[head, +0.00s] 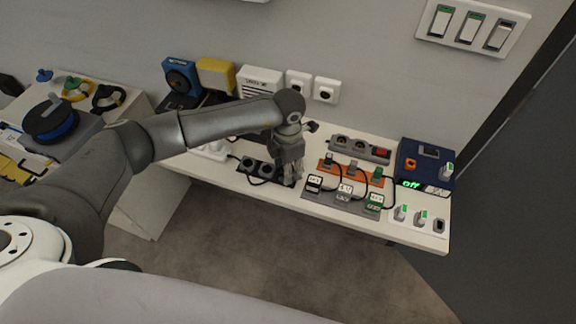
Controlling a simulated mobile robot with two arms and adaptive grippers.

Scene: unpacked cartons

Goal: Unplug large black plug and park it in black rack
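My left gripper (289,177) points down at the right end of a long black strip with round openings (248,165), which may be the black rack. The gripper covers that end, and I cannot tell whether its fingers hold anything. A small black plug-like piece (312,126) lies behind the gripper near the wall. An orange strip (352,173) to the right carries several plugs with black cables. I cannot make out which one is the large black plug. My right gripper is not in view.
Behind the orange strip lies a grey power strip (350,146) with a red switch. A blue box (427,160) with a green display stands at the right. A grey tray (325,199) with labelled blocks lies near the front edge. Wall sockets (326,91) are behind the table.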

